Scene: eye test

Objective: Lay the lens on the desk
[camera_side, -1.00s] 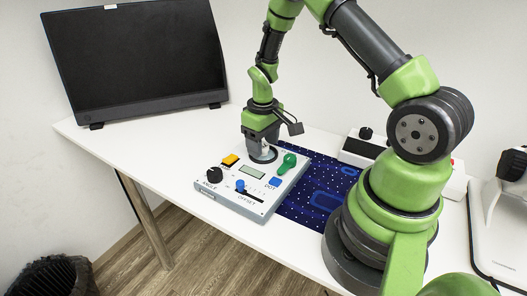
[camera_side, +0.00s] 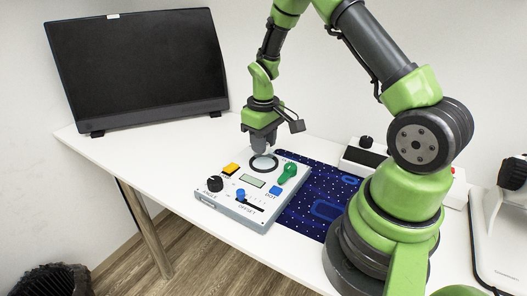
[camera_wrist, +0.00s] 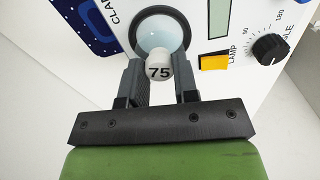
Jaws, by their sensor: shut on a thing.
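The lens (camera_wrist: 163,38) is a pale, round disc with a white tab marked 75. In the wrist view, my gripper (camera_wrist: 159,77) is shut on that tab between its two fingers. In the side view, my gripper (camera_side: 261,147) points down just above a dark ring on the grey control box. The lens is small and mostly hidden there. I cannot tell how far it is from the ring. The desk (camera_side: 165,151) is white.
The control box (camera_side: 215,201) has a black knob, an orange button, a green lever and blue controls. A dark blue dotted mat (camera_side: 302,209) lies beside it. A monitor (camera_side: 138,70) stands at the back left. The desk left of the box is clear.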

